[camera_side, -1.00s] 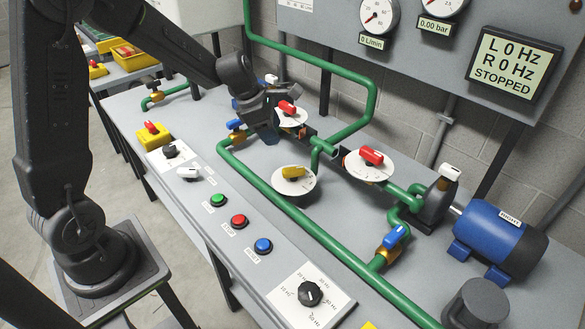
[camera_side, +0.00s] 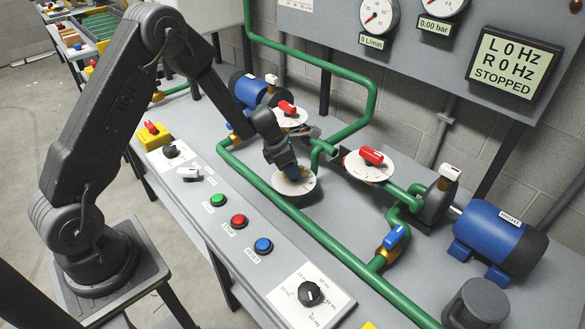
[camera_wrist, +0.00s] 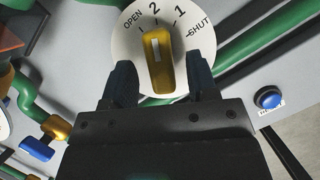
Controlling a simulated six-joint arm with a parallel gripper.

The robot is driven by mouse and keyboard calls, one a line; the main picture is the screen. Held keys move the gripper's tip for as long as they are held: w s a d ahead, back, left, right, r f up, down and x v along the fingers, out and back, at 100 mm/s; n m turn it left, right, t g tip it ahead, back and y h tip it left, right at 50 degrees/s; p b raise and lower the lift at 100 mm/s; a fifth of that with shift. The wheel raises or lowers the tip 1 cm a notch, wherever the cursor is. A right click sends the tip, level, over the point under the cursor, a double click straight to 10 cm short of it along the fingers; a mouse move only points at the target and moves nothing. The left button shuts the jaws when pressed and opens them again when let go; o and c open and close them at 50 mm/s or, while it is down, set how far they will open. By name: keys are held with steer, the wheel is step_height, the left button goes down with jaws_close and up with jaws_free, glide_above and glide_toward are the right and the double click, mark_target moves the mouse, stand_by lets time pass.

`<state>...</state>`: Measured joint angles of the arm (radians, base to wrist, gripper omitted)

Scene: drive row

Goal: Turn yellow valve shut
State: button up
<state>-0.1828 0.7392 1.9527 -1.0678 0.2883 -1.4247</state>
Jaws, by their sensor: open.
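The yellow valve handle (camera_wrist: 158,62) stands on a round white dial (camera_wrist: 128,42) marked OPEN, 2, 1 and SHUT. In the wrist view, the white line on the handle points up, roughly at the 2. My gripper (camera_wrist: 162,75) is open, with one dark finger on each side of the handle and a gap visible on both sides. In the side view, my gripper (camera_side: 288,165) is down at the white dial (camera_side: 304,184) and hides the yellow handle.
Red-handled valves (camera_side: 371,156) stand on dials nearby. Green pipes (camera_side: 330,245) run past the dial. A blue motor (camera_side: 500,234) stands at the right. Green, red and blue (camera_side: 263,246) buttons line the front panel.

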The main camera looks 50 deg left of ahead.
steer(key=shift+w+d+f, duration=0.1)
steer(key=shift+w+f, duration=0.05)
steer(key=shift+f, duration=0.35)
steer(key=c, duration=0.9)
steer(key=shift+m, duration=0.4)
steer(key=m, duration=0.2)
steer(key=m+g+h, duration=0.1)
steer(key=m, duration=0.1)
steer(key=shift+w+m+g+h, duration=0.1)
steer(key=shift+m+g+h, duration=0.2)
steer(key=shift+m, duration=0.1)
steer(key=m+g, duration=0.1)
steer(key=m, duration=0.2)
steer(key=m+g, duration=0.1)
steer(key=m, duration=0.2)
steer(key=shift+h, duration=0.3)
steer(key=shift+m, duration=0.3)
